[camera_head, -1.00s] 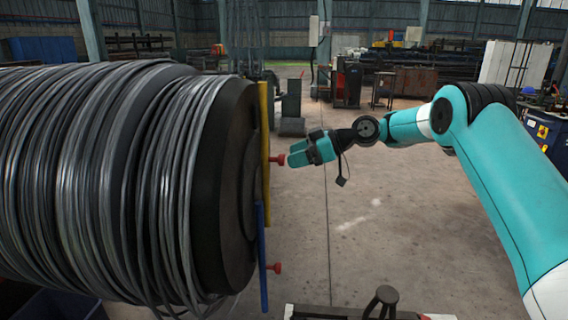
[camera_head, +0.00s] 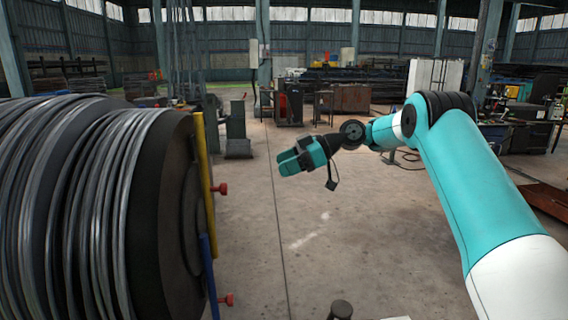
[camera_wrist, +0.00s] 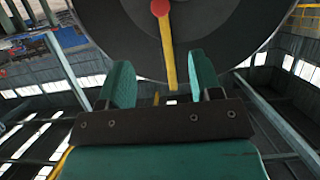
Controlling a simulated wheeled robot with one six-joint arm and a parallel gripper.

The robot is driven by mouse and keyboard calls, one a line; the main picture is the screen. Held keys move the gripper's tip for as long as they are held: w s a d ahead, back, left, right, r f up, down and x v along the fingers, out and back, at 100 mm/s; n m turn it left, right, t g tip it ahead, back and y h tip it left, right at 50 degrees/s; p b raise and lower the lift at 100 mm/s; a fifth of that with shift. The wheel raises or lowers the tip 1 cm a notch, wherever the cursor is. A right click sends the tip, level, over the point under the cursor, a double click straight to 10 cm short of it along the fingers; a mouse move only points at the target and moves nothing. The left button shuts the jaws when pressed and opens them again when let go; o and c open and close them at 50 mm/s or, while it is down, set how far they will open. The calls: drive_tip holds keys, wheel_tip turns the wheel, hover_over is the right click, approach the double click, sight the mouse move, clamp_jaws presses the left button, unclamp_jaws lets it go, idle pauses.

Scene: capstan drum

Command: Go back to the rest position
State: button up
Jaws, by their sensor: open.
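My gripper (camera_head: 290,162) is open and empty, held in the air to the right of the drum in the head view. In the wrist view its two teal fingers (camera_wrist: 160,85) stand apart with nothing between them. The large dark drum (camera_head: 150,225) wound with grey cable fills the left of the head view. Its end face carries a yellow bar (camera_head: 204,160) and a blue bar (camera_head: 209,275), each with a red knob (camera_head: 220,189). In the wrist view the drum face (camera_wrist: 215,40) lies beyond the fingers, with a red knob (camera_wrist: 160,7) on the yellow bar.
Bare concrete floor (camera_head: 350,240) lies open to the right of the drum. A dark round-topped post (camera_head: 341,310) stands at the bottom edge. A grey machine (camera_head: 237,130), a stool and workbenches stand farther back.

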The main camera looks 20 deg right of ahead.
drive_tip(key=shift+a, duration=0.1)
drive_tip(key=s+a+r+m+g+h, duration=0.1)
drive_tip(key=s+a+r+m+h, duration=0.1)
drive_tip(key=s+a, duration=0.6)
drive_tip(key=s+a+r+m+g+h, duration=0.1)
drive_tip(key=s+a+r+m+h, duration=0.15)
drive_tip(key=s+a, duration=0.55)
drive_tip(key=s+d+f+m+g+h, duration=0.1)
drive_tip(key=s+f+h, duration=0.1)
drive_tip(key=s, duration=1)
drive_tip(key=s+d+f+m+g+h, duration=0.1)
drive_tip(key=s+f+m+h, duration=0.1)
drive_tip(key=s, duration=0.9)
drive_tip(key=shift+s+d+f, duration=0.35)
drive_tip(key=shift+f, duration=0.5)
